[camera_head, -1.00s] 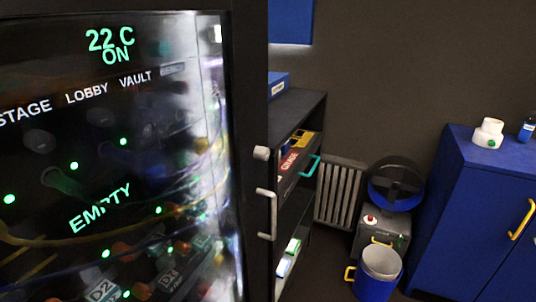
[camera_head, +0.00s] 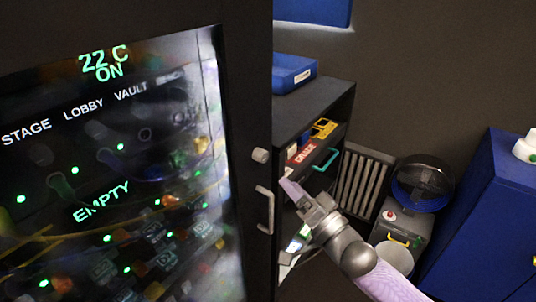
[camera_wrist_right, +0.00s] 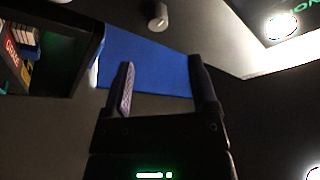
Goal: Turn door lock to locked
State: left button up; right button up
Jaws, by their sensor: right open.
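The door lock looks like a small pale round knob (camera_head: 261,155) on the dark door frame, right of the glass panel and above a pale bar handle (camera_head: 265,209). In the right wrist view, the knob (camera_wrist_right: 158,17) shows as a short grey cylinder beyond the fingertips. How far it is turned I cannot tell. My right gripper (camera_head: 291,192) is to the right of the handle and below the knob, apart from the knob. In the wrist view its two fingers (camera_wrist_right: 163,75) are spread with nothing held between them. My left gripper is not in view.
The glass panel (camera_head: 120,190) with green lit text fills the left. A dark shelf (camera_head: 330,101) with a blue tray (camera_head: 295,72) stands behind my right arm.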

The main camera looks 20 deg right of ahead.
aim_at(265, 158)
jog(key=b+x, duration=0.1)
jog(key=x, duration=0.6)
jog(key=shift+w+a+f+b, duration=0.15)
jog(key=shift+w+b, duration=0.15)
jog(key=shift+b, duration=0.05)
jog(key=shift+w+a, duration=0.2)
jog(key=shift+w, duration=0.3)
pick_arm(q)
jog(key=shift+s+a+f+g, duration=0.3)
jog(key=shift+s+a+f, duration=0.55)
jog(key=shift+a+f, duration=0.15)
pick_arm(e)
jog(key=shift+r, duration=0.25)
jog(key=shift+c, duration=0.3)
